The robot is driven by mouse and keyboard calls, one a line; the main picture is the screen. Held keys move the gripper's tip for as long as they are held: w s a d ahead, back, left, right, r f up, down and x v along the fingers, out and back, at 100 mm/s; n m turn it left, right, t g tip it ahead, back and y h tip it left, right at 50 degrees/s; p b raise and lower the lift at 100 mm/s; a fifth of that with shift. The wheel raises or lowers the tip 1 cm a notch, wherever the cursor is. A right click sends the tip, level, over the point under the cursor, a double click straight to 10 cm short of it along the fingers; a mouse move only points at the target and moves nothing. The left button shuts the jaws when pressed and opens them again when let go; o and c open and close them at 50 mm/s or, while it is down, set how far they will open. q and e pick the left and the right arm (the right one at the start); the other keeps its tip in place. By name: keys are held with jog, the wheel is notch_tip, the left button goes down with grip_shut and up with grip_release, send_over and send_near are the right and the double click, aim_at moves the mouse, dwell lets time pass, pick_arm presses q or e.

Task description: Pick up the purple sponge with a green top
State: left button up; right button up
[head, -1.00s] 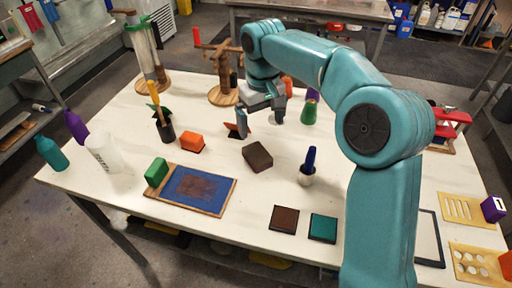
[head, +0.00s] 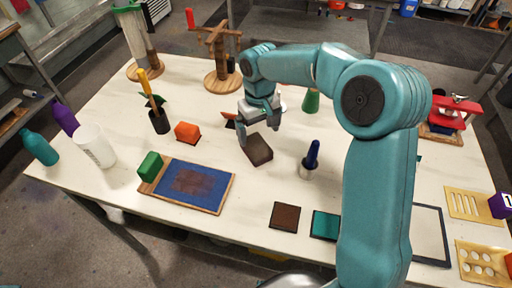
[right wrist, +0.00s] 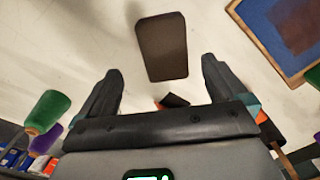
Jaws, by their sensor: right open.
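A dark brownish block (head: 257,150) lies tilted in the middle of the white table. It is the likeliest sponge, but I cannot make out a clear purple body or green top. In the right wrist view the dark block (right wrist: 163,48) lies ahead of and between the fingers, apart from them. My right gripper (head: 259,132) is open and empty, just above and behind the block in the head view. In the right wrist view its fingers (right wrist: 162,72) are spread wider than the block. My left gripper is not in view.
A green block (head: 150,166) sits at the blue framed screen (head: 215,188). An orange block (head: 187,131), a black cup (head: 159,122) and a white cup with a blue-handled tool (head: 312,155) stand around. A green cone (head: 311,102) is behind.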

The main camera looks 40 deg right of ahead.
aim_at(256, 145)
jog(key=shift+s+a+f, duration=0.15)
jog(key=shift+f, duration=0.35)
jog(key=f, duration=0.3)
jog(key=f+p, duration=0.1)
jog(key=f, duration=0.1)
jog(key=shift+w+a, duration=0.2)
jog(key=shift+w, duration=0.05)
jog(key=shift+s, duration=0.1)
jog(key=c, duration=1)
jog(key=shift+c, duration=1)
notch_tip(256, 145, up, 20)
